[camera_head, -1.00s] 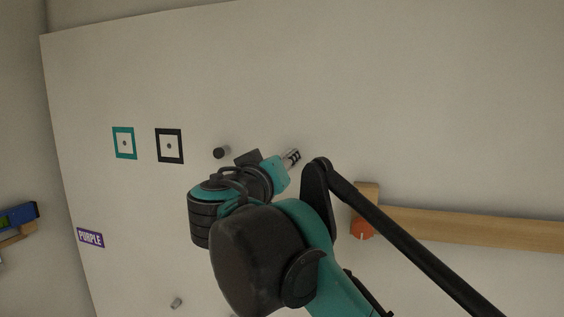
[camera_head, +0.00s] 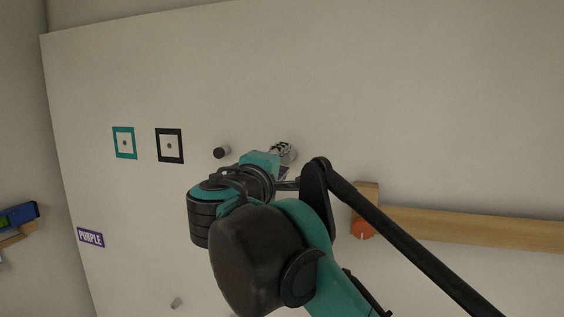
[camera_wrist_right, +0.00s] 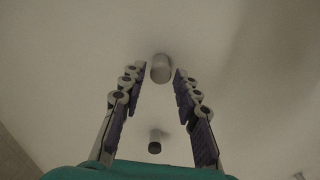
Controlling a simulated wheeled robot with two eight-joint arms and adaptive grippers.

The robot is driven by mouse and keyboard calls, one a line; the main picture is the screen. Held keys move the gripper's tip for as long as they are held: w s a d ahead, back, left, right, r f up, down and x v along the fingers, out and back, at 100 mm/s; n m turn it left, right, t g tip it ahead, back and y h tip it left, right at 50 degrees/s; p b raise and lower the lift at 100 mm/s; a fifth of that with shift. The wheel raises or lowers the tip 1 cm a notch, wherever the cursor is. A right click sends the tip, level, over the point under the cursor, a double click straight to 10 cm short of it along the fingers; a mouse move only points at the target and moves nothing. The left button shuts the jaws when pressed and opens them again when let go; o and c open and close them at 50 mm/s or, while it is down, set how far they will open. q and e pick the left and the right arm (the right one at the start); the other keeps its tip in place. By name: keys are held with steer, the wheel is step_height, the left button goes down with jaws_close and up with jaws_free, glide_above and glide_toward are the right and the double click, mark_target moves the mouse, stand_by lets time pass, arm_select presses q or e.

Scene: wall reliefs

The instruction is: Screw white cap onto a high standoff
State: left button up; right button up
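My right gripper (camera_head: 281,150) is close to the pale wall panel, seen from behind in the head view. In the right wrist view the gripper (camera_wrist_right: 158,78) is open, with one finger on each side. A whitish cylinder (camera_wrist_right: 161,68), which looks like a white-capped standoff, lies between the fingertips with a gap on both sides. In the head view it is mostly hidden by the fingers. A standoff with a dark end (camera_head: 221,152) stands left of the gripper; it also shows low in the right wrist view (camera_wrist_right: 155,141). My left gripper is not in view.
A teal square frame (camera_head: 124,143) and a black one (camera_head: 169,146) are on the panel at left. A small grey standoff (camera_head: 176,303) is low down. A PURPLE sign (camera_head: 90,237) is at lower left. A wooden bar (camera_head: 460,227) with an orange knob (camera_head: 362,230) is at right.

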steer(key=n, duration=1.1)
steer(key=shift+n, duration=0.4)
jaws_close()
steer(key=m, duration=0.5)
steer(key=m, duration=0.5)
steer(key=m, duration=0.5)
steer(key=shift+w, duration=0.1)
